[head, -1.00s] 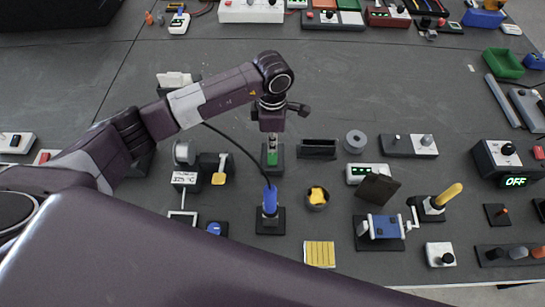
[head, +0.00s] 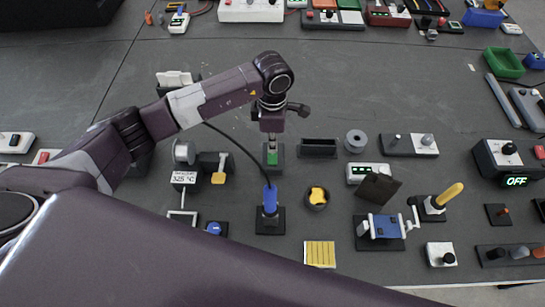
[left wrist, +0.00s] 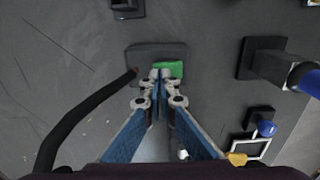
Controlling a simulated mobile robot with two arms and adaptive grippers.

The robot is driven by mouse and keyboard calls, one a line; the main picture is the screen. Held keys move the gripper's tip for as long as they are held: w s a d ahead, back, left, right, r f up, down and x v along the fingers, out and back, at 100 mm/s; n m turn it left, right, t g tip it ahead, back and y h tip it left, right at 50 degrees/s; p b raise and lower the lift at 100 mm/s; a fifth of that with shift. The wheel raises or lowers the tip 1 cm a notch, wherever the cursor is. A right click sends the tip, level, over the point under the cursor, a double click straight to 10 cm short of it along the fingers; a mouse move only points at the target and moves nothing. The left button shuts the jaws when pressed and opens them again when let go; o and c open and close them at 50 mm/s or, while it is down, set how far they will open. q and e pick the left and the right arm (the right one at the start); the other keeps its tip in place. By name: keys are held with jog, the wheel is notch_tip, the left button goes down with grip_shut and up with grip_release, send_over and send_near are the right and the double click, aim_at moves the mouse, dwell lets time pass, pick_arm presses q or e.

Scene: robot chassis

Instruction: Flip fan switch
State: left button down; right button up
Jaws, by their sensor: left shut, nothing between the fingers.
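A small device with a green part (head: 272,157) on a dark base stands near the middle of the table; I cannot tell for sure that it is the fan switch. My left gripper (head: 271,141) points down right over it. In the left wrist view its fingertips (left wrist: 160,76) are together with nothing held. There they meet in front of the dark base (left wrist: 148,54), close beside the green part (left wrist: 174,70). I cannot tell whether they touch it. My right gripper is not in view.
A blue-topped post (head: 270,200) stands just in front of the device, and a black slotted block (head: 318,148) to its right. Knobs, levers and a box with an OFF display (head: 515,181) crowd the right side.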

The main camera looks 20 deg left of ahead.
pick_arm(q)
jog(key=shift+f+b, duration=0.8)
jog(key=shift+f, duration=0.15)
jog(key=shift+r, duration=0.1)
jog(key=shift+r+p, duration=1.85)
jog(key=shift+r, duration=1.6)
jog(key=shift+s+f, duration=0.1)
